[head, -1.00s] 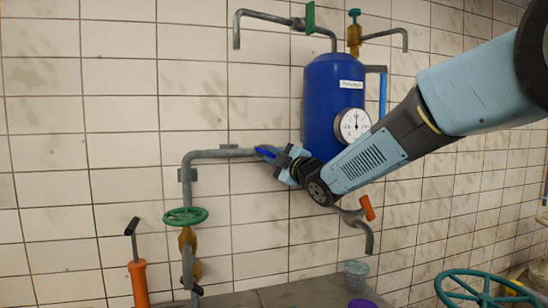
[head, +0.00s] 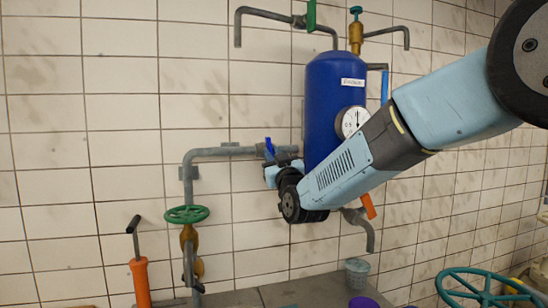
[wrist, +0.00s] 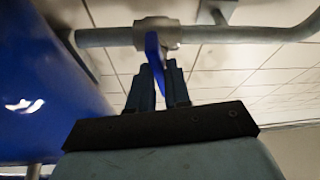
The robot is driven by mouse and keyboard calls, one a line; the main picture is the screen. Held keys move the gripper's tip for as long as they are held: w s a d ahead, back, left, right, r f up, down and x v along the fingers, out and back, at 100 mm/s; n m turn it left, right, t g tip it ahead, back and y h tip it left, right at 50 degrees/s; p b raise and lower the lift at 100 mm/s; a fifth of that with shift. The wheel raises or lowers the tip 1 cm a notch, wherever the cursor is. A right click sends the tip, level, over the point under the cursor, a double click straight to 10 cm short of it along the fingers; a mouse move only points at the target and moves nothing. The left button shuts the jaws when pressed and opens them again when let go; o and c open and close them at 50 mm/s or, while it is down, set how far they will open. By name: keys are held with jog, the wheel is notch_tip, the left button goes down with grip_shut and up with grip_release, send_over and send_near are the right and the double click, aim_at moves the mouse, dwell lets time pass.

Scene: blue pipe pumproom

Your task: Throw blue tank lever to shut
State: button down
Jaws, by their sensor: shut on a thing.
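The blue tank lever (head: 269,146) sits on a grey valve in the pipe left of the blue tank (head: 322,110). In the head view its tip points up, across the pipe; most of it is hidden by my gripper (head: 271,162). In the wrist view the lever (wrist: 154,52) sticks out from the round valve body (wrist: 157,32), crosswise to the pipe. My gripper's two fingers (wrist: 160,78) are shut on the lever's free end. The tank shows at the left of the wrist view.
A green handwheel (head: 186,214) is on the pipe at lower left. An orange-handled lever (head: 368,205) hangs under the tank beside my arm. A gauge (head: 350,122) sits on the tank's front. A grey cup (head: 357,271) stands below on the ledge.

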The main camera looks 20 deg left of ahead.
jog(key=shift+a+r+m+t+h, duration=0.1)
jog(key=shift+m+t+h, duration=0.25)
jog(key=shift+m, duration=0.5)
jog(key=shift+r+m+t+h, duration=0.1)
jog(key=shift+m+t+h, duration=0.25)
jog(key=shift+m, duration=0.8)
jog(key=c, duration=1.2)
grip_release()
jog(key=shift+f, duration=0.1)
jog(key=shift+o, duration=0.2)
jog(key=v, duration=1.3)
jog(key=shift+s+f, duration=0.2)
jog(key=shift+s, duration=0.15)
